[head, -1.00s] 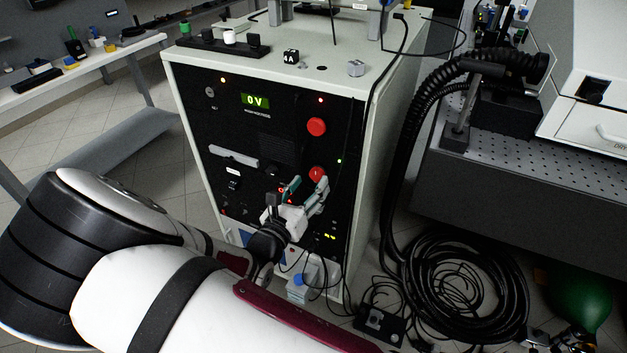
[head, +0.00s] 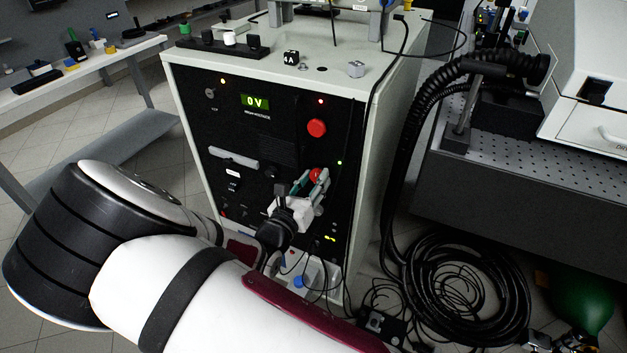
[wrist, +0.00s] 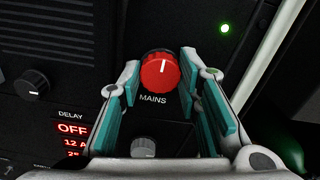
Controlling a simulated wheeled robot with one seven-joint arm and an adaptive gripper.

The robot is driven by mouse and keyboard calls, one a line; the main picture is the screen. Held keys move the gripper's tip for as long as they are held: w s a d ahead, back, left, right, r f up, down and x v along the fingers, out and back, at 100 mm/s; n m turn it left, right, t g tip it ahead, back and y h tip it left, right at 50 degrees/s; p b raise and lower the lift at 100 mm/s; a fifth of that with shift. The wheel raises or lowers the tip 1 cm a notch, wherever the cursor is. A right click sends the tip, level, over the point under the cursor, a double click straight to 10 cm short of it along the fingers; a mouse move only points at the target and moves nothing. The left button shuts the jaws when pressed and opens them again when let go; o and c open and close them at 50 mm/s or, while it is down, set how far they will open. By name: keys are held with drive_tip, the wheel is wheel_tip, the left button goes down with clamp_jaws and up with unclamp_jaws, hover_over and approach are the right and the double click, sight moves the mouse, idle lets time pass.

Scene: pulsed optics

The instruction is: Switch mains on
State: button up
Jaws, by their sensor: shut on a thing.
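The red mains knob (wrist: 160,72) is on the black front panel (head: 225,110) of the cabinet, above the word MAINS in the wrist view. Its white mark points almost straight up. In the head view the knob (head: 314,174) is partly hidden by my fingers. My gripper (wrist: 160,62) has one teal-padded finger on each side of the knob and is shut on it. In the head view my gripper (head: 312,180) reaches the panel from the lower left.
Above the knob is a red button (head: 316,128). A green display (head: 255,101) reads 0 V. A small green light (wrist: 225,28) is lit to the right of the knob. Below left, a black dial (wrist: 32,84) and a red DELAY OFF readout (wrist: 72,129) show. Black hoses (head: 440,290) lie coiled on the floor.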

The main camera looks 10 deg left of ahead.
drive_tip(key=m, duration=0.6)
drive_tip(key=shift+d, duration=0.1)
drive_tip(key=m, duration=0.5)
drive_tip(key=shift+m+b, duration=0.35)
drive_tip(key=shift+m, duration=0.05)
idle(0.3)
drive_tip(key=o, duration=1.1)
drive_tip(key=shift+s+f, duration=0.1)
drive_tip(key=shift+o, duration=0.2)
drive_tip(key=v, duration=1.2)
